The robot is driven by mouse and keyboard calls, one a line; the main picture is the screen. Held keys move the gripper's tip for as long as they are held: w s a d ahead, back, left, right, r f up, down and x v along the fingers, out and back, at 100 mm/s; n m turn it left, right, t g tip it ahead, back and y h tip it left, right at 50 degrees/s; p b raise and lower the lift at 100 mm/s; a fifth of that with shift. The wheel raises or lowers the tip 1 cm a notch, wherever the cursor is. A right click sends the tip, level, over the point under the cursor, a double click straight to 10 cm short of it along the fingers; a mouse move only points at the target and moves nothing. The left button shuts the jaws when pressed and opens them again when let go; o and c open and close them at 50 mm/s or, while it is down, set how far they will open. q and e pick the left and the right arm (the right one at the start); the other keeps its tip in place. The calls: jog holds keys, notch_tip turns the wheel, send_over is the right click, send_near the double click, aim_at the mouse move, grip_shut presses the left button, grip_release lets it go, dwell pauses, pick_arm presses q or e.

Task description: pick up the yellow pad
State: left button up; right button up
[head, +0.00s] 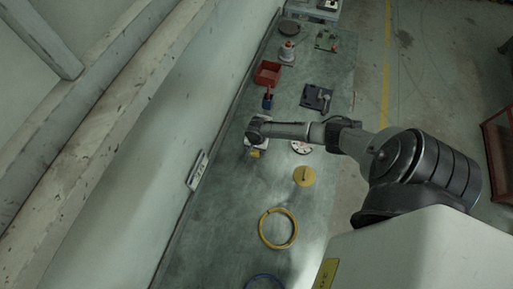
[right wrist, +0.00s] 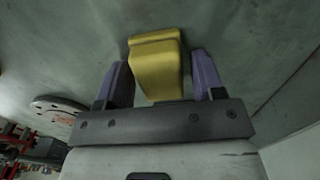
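The yellow pad (right wrist: 156,68) shows in the right wrist view, between the two purple fingers of my right gripper (right wrist: 160,62). The fingers are apart, one on each side of the pad, with a small gap at the right finger; contact at the left finger is unclear. In the head view a little of the yellow pad (head: 255,154) shows at the front of my right gripper (head: 253,148), low over the green table; the fingers are mostly hidden there. My left gripper is not in view.
On the green table (head: 225,225) lie a yellow ring (head: 278,229), a yellow disc (head: 303,176) and a round pale flange (head: 301,147). A red bin (head: 268,73) and a dark tool plate (head: 316,97) lie farther back. A wall runs along the left.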

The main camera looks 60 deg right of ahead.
jog(key=c, duration=0.7)
jog(key=shift+r, duration=0.55)
notch_tip(320, 180, up, 3)
jog(key=shift+f, duration=0.15)
jog(key=shift+w+d+r+b, duration=0.55)
jog(key=shift+w+d+r, duration=0.7)
jog(key=shift+d, duration=0.25)
jog(key=shift+w+d+r+b, duration=0.55)
jog(key=shift+w+d+r, duration=0.65)
jog(key=shift+d, duration=0.3)
jog(key=shift+w+d+r+b, duration=0.55)
jog(key=shift+w+d+r, duration=0.65)
jog(key=shift+d, duration=0.3)
